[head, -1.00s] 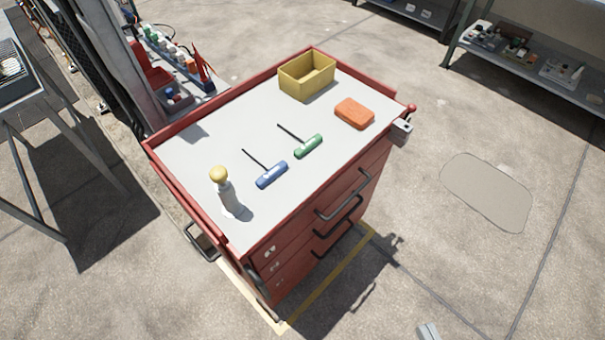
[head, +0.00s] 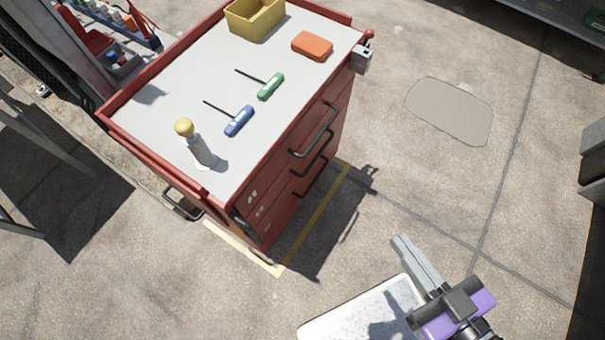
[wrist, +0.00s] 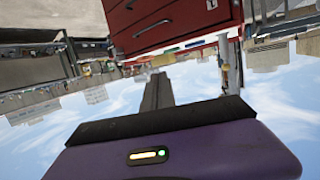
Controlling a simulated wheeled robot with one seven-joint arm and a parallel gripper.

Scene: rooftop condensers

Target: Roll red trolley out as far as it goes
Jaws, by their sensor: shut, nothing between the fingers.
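The red trolley (head: 305,150) stands upright at upper left of centre in the head view, with a pale grey top and several drawers with dark handles on its near right side. A dark looped handle (head: 182,203) sticks out at its left end. In the wrist view the red trolley (wrist: 175,22) appears upside down at the top. My gripper (head: 402,241) is at the lower right in the head view, apart from the trolley and over open floor. Its fingers are together and empty, and in the wrist view the gripper (wrist: 157,80) points towards the trolley.
On the trolley top are a yellow bin (head: 255,17), an orange block (head: 312,46), green (head: 271,86) and blue (head: 239,121) T-handled tools and a yellow-capped bottle (head: 200,150). Yellow floor tape (head: 315,217) borders the trolley. A floor patch (head: 449,110) lies right. Grey furniture (head: 594,165) stands at the right edge.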

